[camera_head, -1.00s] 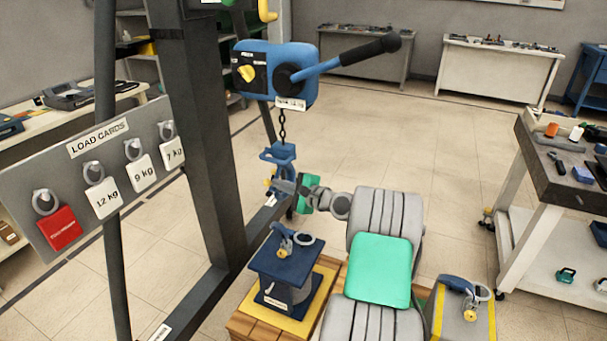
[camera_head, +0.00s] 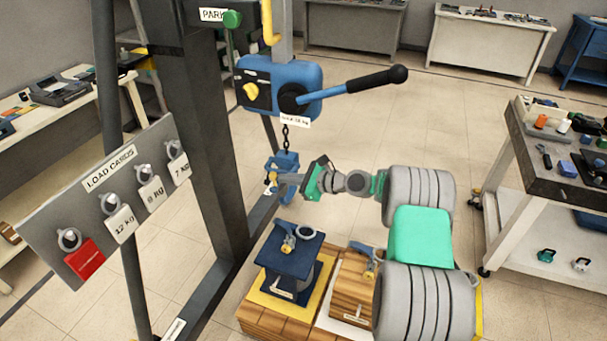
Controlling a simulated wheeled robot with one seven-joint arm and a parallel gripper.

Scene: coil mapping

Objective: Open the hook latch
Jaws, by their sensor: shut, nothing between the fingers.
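The blue hook block (camera_head: 284,163) hangs on a short chain (camera_head: 285,139) below the blue hoist body (camera_head: 280,85). A small yellowish part, perhaps the latch, shows at its lower left side. My gripper (camera_head: 284,184), at the end of the grey and green arm, points left and is shut.
The hoist lever (camera_head: 355,93) sticks out right above my arm. A dark blue load (camera_head: 290,252) and a wooden load (camera_head: 352,290) stand below. The load-card board (camera_head: 100,205) is at left, a tool cart (camera_head: 560,170) at right.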

